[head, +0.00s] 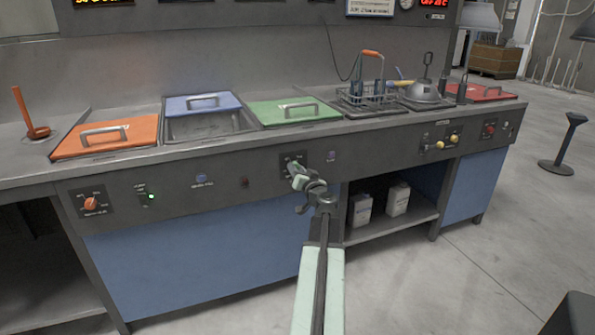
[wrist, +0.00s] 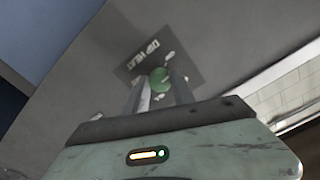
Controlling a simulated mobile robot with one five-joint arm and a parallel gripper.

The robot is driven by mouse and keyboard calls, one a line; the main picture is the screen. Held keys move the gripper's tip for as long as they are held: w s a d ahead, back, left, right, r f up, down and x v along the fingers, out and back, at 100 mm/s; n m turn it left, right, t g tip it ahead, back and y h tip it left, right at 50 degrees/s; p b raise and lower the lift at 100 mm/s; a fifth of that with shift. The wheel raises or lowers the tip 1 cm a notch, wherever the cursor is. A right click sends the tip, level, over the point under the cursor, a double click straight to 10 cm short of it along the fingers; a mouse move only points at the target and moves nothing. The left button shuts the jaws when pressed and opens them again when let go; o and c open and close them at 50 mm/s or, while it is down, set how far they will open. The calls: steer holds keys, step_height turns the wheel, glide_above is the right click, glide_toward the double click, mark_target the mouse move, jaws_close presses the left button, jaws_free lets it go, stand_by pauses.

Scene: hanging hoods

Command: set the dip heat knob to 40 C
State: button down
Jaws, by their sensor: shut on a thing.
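The dip heat knob (wrist: 160,80) is a small round green knob on a dark plate lettered DIP HEAT (wrist: 138,58) in the wrist view. My gripper (wrist: 160,92) has its two fingers on either side of the knob, shut on it. The knob's pointer and the small scale marks are too blurred and partly covered to read. In the head view my gripper (head: 298,172) is at the front panel below the green lid, and it hides the knob and most of its plate (head: 292,160).
The counter has orange (head: 104,138), blue (head: 203,104) and green (head: 294,111) lids, and a wire basket (head: 368,100). White containers (head: 398,199) stand on the lower shelf.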

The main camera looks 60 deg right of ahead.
steer(key=m, duration=2.6)
steer(key=shift+s+r+m, duration=0.15)
steer(key=shift+m, duration=0.25)
steer(key=c, duration=1.1)
jaws_free()
steer(key=shift+o, duration=0.2)
steer(key=v, duration=0.7)
steer(key=shift+s+a, duration=0.25)
steer(key=shift+s, duration=0.05)
